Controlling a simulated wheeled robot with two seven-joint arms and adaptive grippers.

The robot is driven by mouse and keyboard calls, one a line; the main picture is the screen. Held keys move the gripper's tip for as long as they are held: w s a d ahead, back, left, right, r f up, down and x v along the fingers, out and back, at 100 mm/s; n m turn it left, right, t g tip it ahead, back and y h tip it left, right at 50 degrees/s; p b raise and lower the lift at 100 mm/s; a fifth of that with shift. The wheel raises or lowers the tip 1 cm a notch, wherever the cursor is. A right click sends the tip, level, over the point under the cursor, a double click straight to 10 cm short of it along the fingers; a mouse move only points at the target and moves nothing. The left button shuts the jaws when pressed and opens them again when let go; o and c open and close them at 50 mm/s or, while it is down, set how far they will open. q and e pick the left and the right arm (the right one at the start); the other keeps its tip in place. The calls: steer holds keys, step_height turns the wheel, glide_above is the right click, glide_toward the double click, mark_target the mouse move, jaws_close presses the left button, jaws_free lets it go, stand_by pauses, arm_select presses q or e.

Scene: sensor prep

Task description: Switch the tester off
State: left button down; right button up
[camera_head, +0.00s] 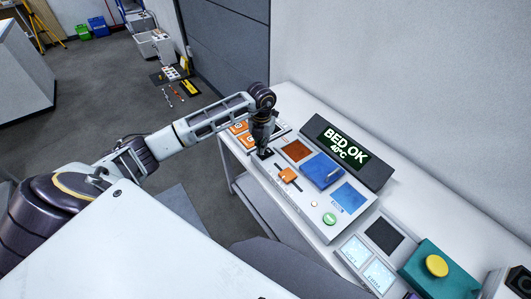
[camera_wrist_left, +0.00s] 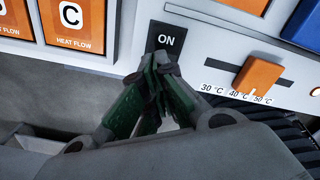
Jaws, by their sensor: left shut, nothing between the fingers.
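The tester (camera_head: 322,226) is a pale console on the bench, with a dark display (camera_head: 343,145) reading "BED OK 40°C". Its black switch plate, marked "ON", shows in the left wrist view (camera_wrist_left: 166,38). An orange slider (camera_wrist_left: 257,76) sits on a 30–50 °C scale to the right of it and also shows in the head view (camera_head: 288,174). My left gripper (camera_head: 264,150) points down at the switch. In the left wrist view its green-sided fingers (camera_wrist_left: 157,62) are shut and empty, with the tips over the plate's lower part, hiding it. I cannot tell whether they touch. My right gripper is not in view.
Orange "heat flow" tiles (camera_wrist_left: 75,20) lie to the left of the switch. The console also bears a blue lidded pad (camera_head: 322,171) and a green round button (camera_head: 329,219). A teal box with a yellow button (camera_head: 436,265) stands at the right. A wall rises behind.

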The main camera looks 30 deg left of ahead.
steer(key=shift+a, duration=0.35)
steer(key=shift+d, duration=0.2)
arm_select(q)
steer(key=shift+f, duration=0.2)
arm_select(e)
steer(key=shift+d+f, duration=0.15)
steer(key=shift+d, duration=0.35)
arm_select(q)
steer(key=shift+f, duration=0.1)
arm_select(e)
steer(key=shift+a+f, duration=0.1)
arm_select(q)
steer(key=shift+f+b, duration=0.25)
steer(key=shift+b, duration=0.1)
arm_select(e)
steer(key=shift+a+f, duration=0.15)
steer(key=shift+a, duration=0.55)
arm_select(q)
steer(key=shift+f, duration=0.1)
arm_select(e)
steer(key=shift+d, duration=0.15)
arm_select(q)
steer(key=shift+f, duration=0.15)
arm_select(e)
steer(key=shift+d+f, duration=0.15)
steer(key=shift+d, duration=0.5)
